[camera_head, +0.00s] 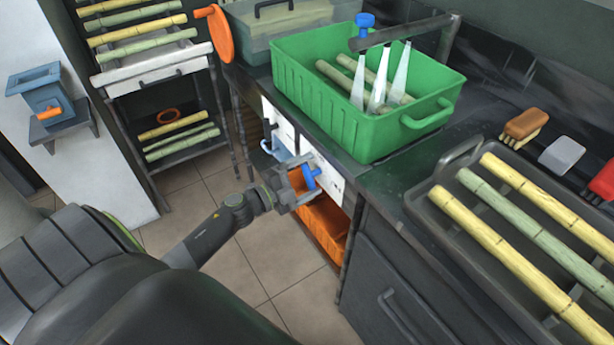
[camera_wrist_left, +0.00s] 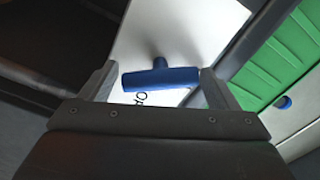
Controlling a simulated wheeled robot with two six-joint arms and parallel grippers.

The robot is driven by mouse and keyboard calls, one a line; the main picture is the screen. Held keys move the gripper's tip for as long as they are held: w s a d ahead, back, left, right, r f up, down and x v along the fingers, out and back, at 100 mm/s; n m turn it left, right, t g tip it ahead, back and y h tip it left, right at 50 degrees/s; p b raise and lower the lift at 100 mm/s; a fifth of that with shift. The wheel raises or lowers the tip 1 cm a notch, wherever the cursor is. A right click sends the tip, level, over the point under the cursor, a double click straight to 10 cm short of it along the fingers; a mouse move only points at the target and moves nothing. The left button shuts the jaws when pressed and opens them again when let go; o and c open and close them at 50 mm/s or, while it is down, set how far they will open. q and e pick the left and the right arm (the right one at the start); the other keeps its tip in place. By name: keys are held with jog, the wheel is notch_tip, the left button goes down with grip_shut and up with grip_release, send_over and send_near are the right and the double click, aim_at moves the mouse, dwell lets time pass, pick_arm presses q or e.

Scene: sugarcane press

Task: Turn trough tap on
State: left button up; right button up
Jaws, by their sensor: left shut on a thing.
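A blue T-shaped tap handle (camera_head: 311,176) stands out from a white panel (camera_head: 337,184) under the counter, below the green trough (camera_head: 330,112). My left gripper (camera_head: 300,184) is at this handle, its arm reaching in from the left. In the left wrist view the blue handle (camera_wrist_left: 160,78) lies crosswise between the two fingers of my left gripper (camera_wrist_left: 155,88), which is shut on it. Black lettering on the white panel is partly hidden behind the handle. Pale, tapering water-like shapes (camera_head: 378,80) stand in the trough below a dark pipe with a blue knob (camera_head: 365,20). My right gripper is out of view.
A dark tray with cane stalks (camera_head: 545,235) lies on the counter at right, near brushes (camera_head: 525,124). An orange crate (camera_head: 325,228) sits under the counter near my gripper. A rack of cane (camera_head: 140,38) stands at back left. Tiled floor is open between.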

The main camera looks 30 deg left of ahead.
pick_arm(q)
jog(key=shift+m, duration=0.9)
jog(key=o, duration=0.9)
